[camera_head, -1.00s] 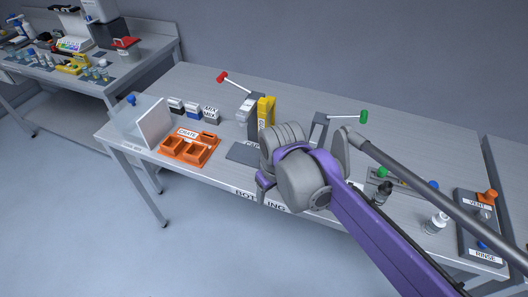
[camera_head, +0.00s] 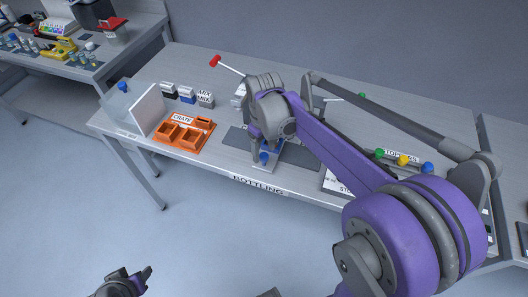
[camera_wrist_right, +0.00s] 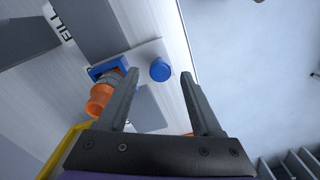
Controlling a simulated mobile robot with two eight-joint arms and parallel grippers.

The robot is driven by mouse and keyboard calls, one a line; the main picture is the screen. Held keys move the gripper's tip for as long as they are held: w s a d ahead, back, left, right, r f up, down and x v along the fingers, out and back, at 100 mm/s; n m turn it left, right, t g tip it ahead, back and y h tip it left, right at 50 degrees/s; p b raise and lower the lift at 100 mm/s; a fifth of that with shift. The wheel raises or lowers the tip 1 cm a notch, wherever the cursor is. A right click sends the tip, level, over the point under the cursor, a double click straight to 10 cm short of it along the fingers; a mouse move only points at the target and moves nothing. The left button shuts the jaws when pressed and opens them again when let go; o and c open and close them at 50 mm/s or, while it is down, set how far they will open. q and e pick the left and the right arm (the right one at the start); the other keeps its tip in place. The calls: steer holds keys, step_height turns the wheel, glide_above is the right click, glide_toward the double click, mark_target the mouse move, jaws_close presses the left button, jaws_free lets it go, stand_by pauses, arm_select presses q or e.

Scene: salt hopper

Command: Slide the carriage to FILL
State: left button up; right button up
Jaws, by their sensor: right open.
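The carriage is a pale plate (camera_wrist_right: 146,53) with a round blue knob (camera_wrist_right: 160,69) near the table's front edge and a blue U-shaped holder (camera_wrist_right: 107,66). An orange round part (camera_wrist_right: 100,101) sits beside the holder. My right gripper (camera_wrist_right: 160,76) is open, with the knob showing between its fingertips; contact cannot be told. In the head view the knob (camera_head: 264,158) shows below my right wrist, which hides much of the carriage. A partly cut-off label (camera_wrist_right: 62,24), perhaps FILL, shows at the upper left of the wrist view. My left gripper (camera_head: 128,284) is low at the bottom left, off the table.
An orange crate (camera_head: 160,141) and a pale upright panel (camera_head: 147,110) stand left of the carriage. Several small boxes (camera_head: 187,95) and a red-knobbed lever (camera_head: 215,61) are behind. Several stoppers (camera_head: 403,160) lie right. Floor in front is clear.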

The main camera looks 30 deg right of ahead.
steer(key=shift+f, duration=0.8)
jaws_close()
stand_by(0.9)
